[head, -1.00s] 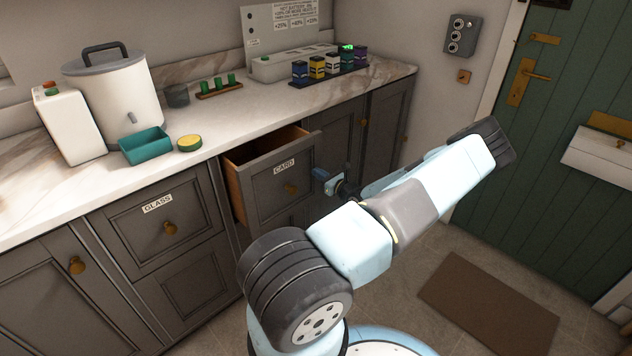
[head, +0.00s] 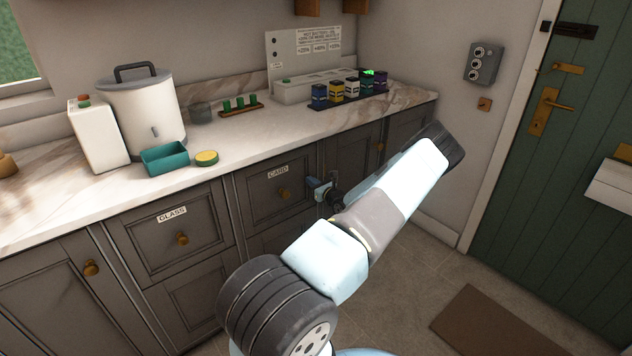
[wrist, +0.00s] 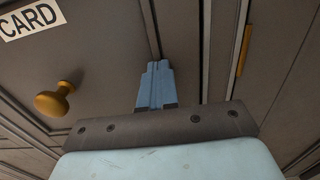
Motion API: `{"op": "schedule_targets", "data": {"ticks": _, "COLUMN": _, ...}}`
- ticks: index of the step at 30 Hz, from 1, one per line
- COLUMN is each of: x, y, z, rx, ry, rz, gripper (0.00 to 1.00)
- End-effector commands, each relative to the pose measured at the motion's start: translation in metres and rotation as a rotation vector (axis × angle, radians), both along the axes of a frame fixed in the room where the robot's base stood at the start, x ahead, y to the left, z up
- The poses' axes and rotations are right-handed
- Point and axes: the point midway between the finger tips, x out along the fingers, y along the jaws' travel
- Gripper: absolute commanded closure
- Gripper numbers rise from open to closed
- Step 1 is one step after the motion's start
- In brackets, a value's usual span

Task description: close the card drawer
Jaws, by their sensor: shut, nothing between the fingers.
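The card drawer (head: 262,198) is flush with the cabinet front in the head view, its grey face carrying a CARD label (head: 278,172) and a brass knob (head: 285,194). In the wrist view the drawer front (wrist: 95,50) fills the upper left, with its label (wrist: 30,18) and knob (wrist: 54,99). My gripper (head: 318,188) is shut and empty, at the right edge of the drawer front. In the wrist view its blue fingers (wrist: 157,80) are together near the seam right of the drawer. I cannot tell whether the fingertips touch the front.
The glass drawer (head: 150,243) is shut, left of the card drawer. The counter (head: 235,150) above holds a teal tray (head: 166,159), a white canister (head: 145,112) and a row of small batteries. A brown mat (head: 490,322) lies on the open floor at the right.

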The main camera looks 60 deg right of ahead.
Motion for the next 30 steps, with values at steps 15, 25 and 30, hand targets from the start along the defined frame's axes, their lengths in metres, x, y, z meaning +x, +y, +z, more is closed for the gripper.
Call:
{"op": "schedule_targets", "data": {"ticks": 15, "x": -0.011, "y": 0.000, "z": 0.004, "rx": -0.004, "ry": -0.004, "rz": -0.006, "gripper": 1.00}}
{"op": "schedule_targets", "data": {"ticks": 25, "x": -0.060, "y": 0.024, "z": 0.001, "rx": -0.002, "ry": -0.002, "rz": 0.003, "gripper": 1.00}}
{"op": "schedule_targets", "data": {"ticks": 30, "x": -0.091, "y": 0.035, "z": 0.001, "rx": -0.001, "ry": -0.001, "rz": 0.003, "gripper": 1.00}}
